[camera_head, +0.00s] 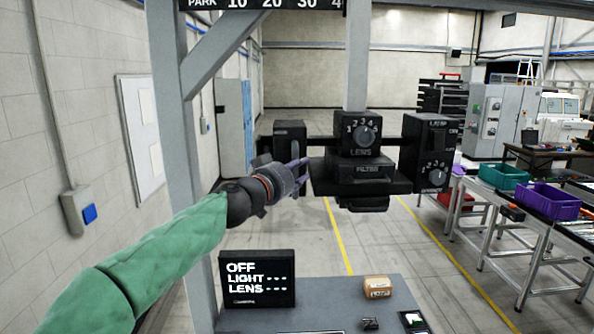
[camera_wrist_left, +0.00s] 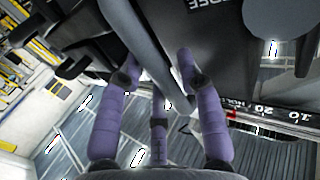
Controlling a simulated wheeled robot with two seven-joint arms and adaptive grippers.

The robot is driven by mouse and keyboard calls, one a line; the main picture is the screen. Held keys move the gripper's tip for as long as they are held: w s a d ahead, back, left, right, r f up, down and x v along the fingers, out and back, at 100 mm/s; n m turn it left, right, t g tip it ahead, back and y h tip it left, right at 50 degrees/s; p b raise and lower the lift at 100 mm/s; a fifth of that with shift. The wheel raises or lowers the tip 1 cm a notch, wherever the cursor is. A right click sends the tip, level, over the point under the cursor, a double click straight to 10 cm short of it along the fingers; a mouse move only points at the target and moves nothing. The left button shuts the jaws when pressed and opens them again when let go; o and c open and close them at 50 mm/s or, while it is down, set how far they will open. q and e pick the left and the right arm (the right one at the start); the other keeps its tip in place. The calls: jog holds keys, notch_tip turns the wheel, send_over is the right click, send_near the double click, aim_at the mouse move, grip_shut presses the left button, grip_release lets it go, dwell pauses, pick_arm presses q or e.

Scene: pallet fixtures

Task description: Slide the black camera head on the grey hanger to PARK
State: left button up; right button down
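The black camera head (camera_head: 362,168) hangs from the grey hanger (camera_head: 356,60) in the head view, with LENS and FILTER parts at its middle and a dial box on its right. Above, a scale rail (camera_head: 262,4) reads PARK at its left end, then 10, 20, 30; the hanger meets it near the right end, cut off by the frame. My left gripper (camera_head: 300,172) is at the head's left side. In the left wrist view its purple fingers (camera_wrist_left: 158,80) stand apart on either side of a grey bar (camera_wrist_left: 142,50); contact is unclear. My right gripper is not in view.
A grey post with a diagonal brace (camera_head: 172,100) stands left of the head. Below is a grey console with a display (camera_head: 258,279) reading OFF, LIGHT, LENS and a small tan box (camera_head: 377,287). Tables with a purple bin (camera_head: 548,201) stand at the right.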

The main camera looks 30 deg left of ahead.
pick_arm(q)
grip_shut()
jog(key=shift+a, duration=0.1)
jog(key=shift+s+a+f+b, duration=0.1)
jog(key=shift+s+a+b, duration=0.2)
jog(key=shift+a+b, duration=0.25)
jog(key=s+a+b, duration=0.5)
jog(key=s+a, duration=0.2)
jog(key=a, duration=0.5)
jog(key=s+a+b, duration=0.6)
jog(key=s+a, duration=0.2)
jog(key=a, duration=0.4)
jog(key=shift+s+a, duration=0.3)
jog(key=shift+r, duration=0.2)
